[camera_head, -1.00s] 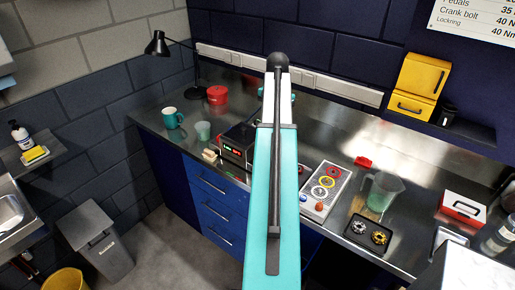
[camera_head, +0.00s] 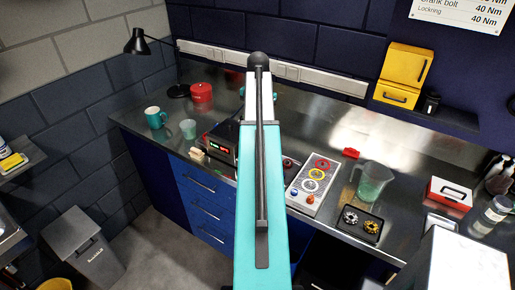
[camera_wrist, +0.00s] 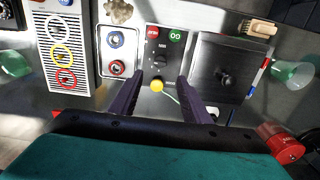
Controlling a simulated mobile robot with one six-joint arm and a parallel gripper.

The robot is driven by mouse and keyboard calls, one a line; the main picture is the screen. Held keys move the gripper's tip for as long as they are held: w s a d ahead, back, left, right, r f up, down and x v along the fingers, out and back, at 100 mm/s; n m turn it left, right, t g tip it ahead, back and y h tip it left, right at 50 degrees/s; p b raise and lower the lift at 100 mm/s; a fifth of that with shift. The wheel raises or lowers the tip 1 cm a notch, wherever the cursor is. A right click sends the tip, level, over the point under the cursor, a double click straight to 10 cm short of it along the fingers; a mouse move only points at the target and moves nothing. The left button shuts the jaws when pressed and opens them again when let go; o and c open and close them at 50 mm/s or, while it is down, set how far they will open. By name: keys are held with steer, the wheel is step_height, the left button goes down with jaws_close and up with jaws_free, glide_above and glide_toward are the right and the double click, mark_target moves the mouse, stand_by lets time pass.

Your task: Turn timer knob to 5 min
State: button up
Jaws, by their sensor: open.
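I cannot read the knob's marks or setting. My gripper (camera_wrist: 159,77) has two purple fingers, open and empty, either side of the panel's front part. I cannot tell its height above the panel.
A dark lidded box (camera_wrist: 221,70) adjoins the panel's right side. On its left are a tray with rings (camera_wrist: 117,55) and a board with coloured rings (camera_wrist: 62,50).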

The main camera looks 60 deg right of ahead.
steer(key=shift+f+b, duration=3.35)
steer(key=shift+f, duration=2.35)
steer(key=c, duration=1)
